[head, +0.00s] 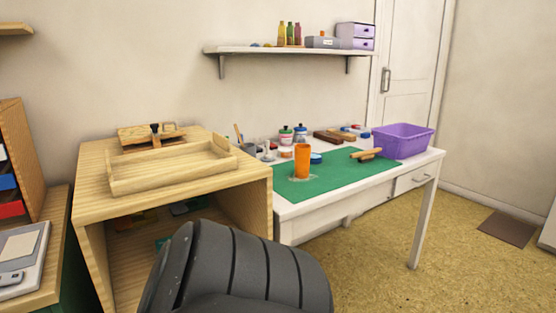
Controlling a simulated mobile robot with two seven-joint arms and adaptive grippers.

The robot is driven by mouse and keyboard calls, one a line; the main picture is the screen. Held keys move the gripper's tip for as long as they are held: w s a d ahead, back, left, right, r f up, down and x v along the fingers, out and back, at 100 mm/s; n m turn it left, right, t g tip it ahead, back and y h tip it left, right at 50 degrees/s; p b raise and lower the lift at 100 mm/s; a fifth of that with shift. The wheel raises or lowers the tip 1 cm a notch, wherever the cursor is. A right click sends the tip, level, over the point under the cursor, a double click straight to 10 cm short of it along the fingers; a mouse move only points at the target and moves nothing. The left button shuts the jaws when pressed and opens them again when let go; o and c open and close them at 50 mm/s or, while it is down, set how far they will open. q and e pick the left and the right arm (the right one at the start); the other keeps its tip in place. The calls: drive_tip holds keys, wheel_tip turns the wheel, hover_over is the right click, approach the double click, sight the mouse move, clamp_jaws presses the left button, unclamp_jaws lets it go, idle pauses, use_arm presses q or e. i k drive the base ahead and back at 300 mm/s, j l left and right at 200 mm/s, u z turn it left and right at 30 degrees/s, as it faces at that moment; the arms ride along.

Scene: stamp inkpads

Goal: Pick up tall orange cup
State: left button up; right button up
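The tall orange cup (302,161) stands upright on the green mat (345,174) on the white table (432,158). It is near the table's left end, and nothing holds it. Neither of my grippers is in view, so their distance from the cup cannot be seen.
Jars, small cups and brown blocks (333,137) line the table's back. A wooden brayer-like tool (367,154) and a purple bin (403,142) are right. A wooden cabinet (90,185) with a tray (165,181) stands left.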

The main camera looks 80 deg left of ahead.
sight(302, 151)
drive_tip(key=u, duration=2.4)
